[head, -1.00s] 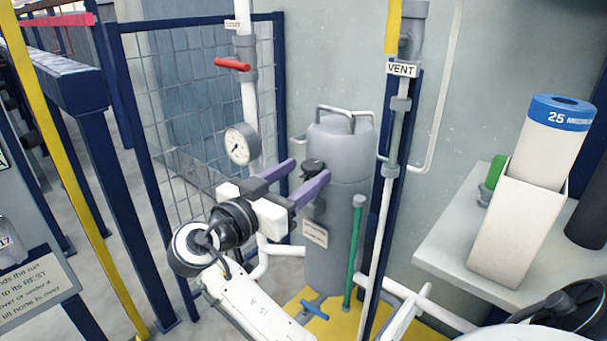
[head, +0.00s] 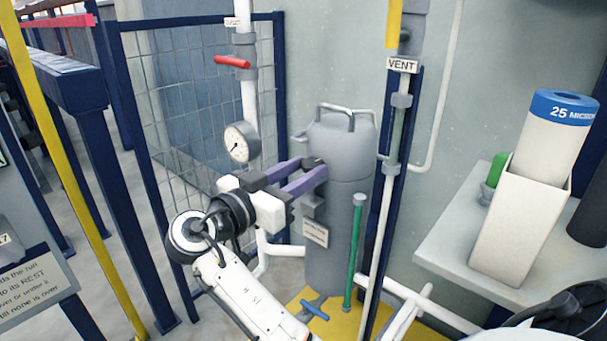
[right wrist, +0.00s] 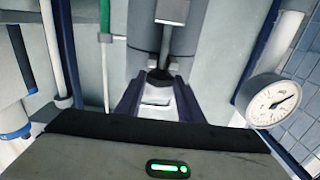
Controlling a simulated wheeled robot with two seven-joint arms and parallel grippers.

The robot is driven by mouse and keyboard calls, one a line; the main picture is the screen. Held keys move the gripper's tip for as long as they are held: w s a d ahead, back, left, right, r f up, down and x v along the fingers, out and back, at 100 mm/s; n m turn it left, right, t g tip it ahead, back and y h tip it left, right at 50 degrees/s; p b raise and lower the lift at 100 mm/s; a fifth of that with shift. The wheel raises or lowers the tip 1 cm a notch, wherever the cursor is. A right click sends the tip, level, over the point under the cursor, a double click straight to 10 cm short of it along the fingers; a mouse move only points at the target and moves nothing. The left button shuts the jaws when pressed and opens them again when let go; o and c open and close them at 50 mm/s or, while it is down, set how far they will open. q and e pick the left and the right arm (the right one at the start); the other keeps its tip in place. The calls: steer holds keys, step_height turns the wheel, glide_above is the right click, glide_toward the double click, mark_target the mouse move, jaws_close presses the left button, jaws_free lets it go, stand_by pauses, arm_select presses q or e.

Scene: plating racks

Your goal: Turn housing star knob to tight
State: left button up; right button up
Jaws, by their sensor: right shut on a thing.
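The filter housing (head: 335,225) is a tall grey cylinder with a bent metal handle on its lid. The dark star knob (head: 314,162) sits on its left side, near the lid seam, mostly hidden by purple fingers. My right gripper (head: 312,171) is shut on the knob, its fingers on either side of it. In the right wrist view the black knob (right wrist: 160,77) shows between the tips of the gripper (right wrist: 161,82). My left gripper is in neither view.
A pressure gauge (head: 239,142) and a red-handled valve (head: 232,61) are on the pipe left of the housing. A VENT pipe (head: 396,125) and a green-handled bar (head: 354,250) stand to the right. A shelf (head: 450,255) holds a 25 micron cartridge (head: 548,135).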

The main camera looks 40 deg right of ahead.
steer(key=m+g+b, duration=0.2)
steer(key=g, duration=0.1)
steer(key=shift+w+f, duration=0.2)
steer(key=shift+w, duration=0.15)
steer(key=m+g+b, duration=0.1)
steer(key=g+b, duration=0.1)
steer(key=shift+w+m+g, duration=0.2)
steer(key=shift+m+g, duration=0.2)
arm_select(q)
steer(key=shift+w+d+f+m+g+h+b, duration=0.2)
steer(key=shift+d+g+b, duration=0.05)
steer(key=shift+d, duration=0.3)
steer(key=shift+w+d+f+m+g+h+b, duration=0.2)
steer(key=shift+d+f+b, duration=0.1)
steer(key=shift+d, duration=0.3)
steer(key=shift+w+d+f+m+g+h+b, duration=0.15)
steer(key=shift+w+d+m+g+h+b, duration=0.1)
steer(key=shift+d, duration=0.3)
arm_select(e)
steer(key=shift+w+r+m+g+y, duration=0.1)
steer(key=shift+m+g+y, duration=0.25)
steer(key=shift+g, duration=0.25)
steer(key=shift+w+r+m+g+y, duration=0.1)
steer(key=shift+m+g+y, duration=0.15)
steer(key=shift+m+g, duration=0.3)
steer(key=o, duration=1.1)
steer(key=shift+c, duration=0.2)
